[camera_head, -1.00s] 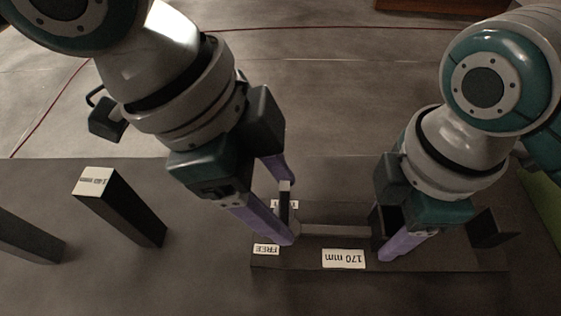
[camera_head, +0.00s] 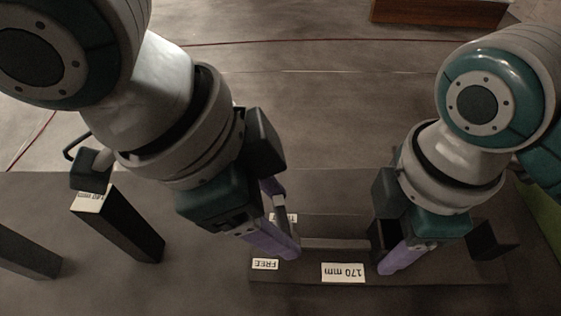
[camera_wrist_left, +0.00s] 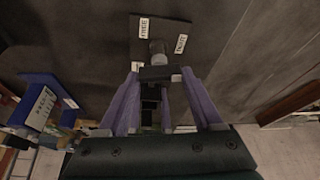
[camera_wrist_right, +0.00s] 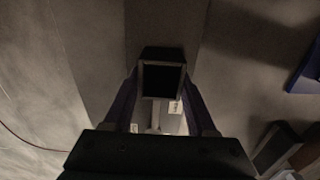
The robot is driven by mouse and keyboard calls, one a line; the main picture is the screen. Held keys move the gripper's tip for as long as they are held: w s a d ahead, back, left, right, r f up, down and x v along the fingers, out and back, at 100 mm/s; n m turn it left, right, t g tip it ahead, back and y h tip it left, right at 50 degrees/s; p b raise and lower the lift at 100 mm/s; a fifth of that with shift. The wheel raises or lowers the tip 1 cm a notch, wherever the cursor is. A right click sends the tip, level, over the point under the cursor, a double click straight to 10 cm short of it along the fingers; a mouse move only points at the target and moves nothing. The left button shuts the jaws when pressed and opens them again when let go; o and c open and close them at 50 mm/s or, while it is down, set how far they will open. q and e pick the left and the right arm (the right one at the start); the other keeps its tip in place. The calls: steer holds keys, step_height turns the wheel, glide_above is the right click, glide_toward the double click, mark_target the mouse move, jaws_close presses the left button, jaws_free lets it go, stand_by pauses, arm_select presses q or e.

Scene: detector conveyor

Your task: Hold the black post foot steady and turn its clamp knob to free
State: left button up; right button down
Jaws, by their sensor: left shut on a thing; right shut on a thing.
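The black post foot (camera_head: 378,238) is a dark block on a dark base plate (camera_head: 445,262); its square hollow end shows in the right wrist view (camera_wrist_right: 163,78). My right gripper (camera_head: 390,245) is shut on it. A grey shaft (camera_head: 337,244) runs left from the foot. The clamp knob, a dark bar with light ends (camera_wrist_left: 158,73), sits at the shaft's left end. My left gripper (camera_head: 283,222) is shut on this knob, which it mostly hides in the head view. A FREE label (camera_head: 265,264) and a second label (camera_wrist_left: 181,43) flank the shaft.
A 170 mm label (camera_head: 343,272) lies in front of the shaft. A black post (camera_head: 120,225) with a white label stands to the left, another dark post (camera_head: 28,252) beyond it. A black angled piece (camera_head: 492,240) is right of the foot.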

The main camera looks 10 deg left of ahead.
arm_select(q)
steer(key=n+t, duration=0.1)
steer(key=n, duration=0.2)
steer(key=n+t+y, duration=0.1)
steer(key=n, duration=0.1)
steer(key=shift+s+d+n, duration=0.1)
steer(key=shift+d+n, duration=0.05)
steer(key=shift+n, duration=0.25)
stand_by(0.4)
steer(key=o, duration=1.4)
steer(key=shift+c, duration=0.2)
steer(key=shift+r, duration=0.15)
steer(key=v, duration=1.2)
steer(key=shift+d, duration=0.25)
